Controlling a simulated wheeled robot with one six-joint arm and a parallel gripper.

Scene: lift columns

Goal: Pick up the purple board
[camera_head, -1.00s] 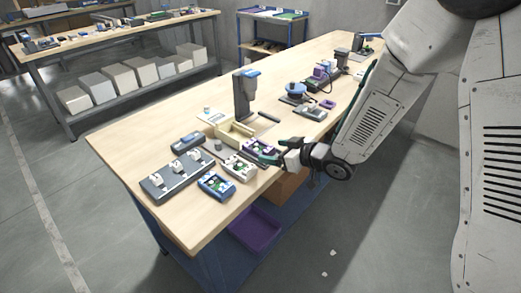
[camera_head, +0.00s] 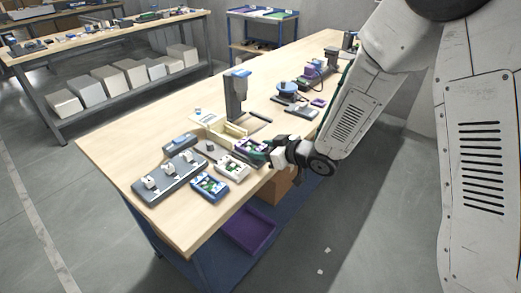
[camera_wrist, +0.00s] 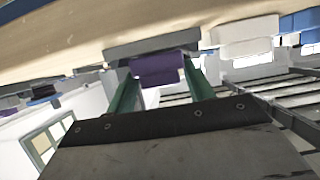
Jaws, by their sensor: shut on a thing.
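The purple board (camera_head: 248,146) lies near the front edge of the long wooden table, with small green and white parts on top. My gripper (camera_head: 265,155) reaches it from the right, low over the table edge. In the wrist view, my gripper's green fingers (camera_wrist: 160,84) stand on either side of the purple board (camera_wrist: 158,68) and are shut on it. The head view shows no clear gap between the board and the table.
A white board (camera_head: 232,168) and a blue board (camera_head: 210,186) lie close beside it. A grey fixture (camera_head: 170,180) is to the left, and a cream tray (camera_head: 222,133) and a dark upright stand (camera_head: 236,97) are behind. A purple bin (camera_head: 250,231) sits below the table.

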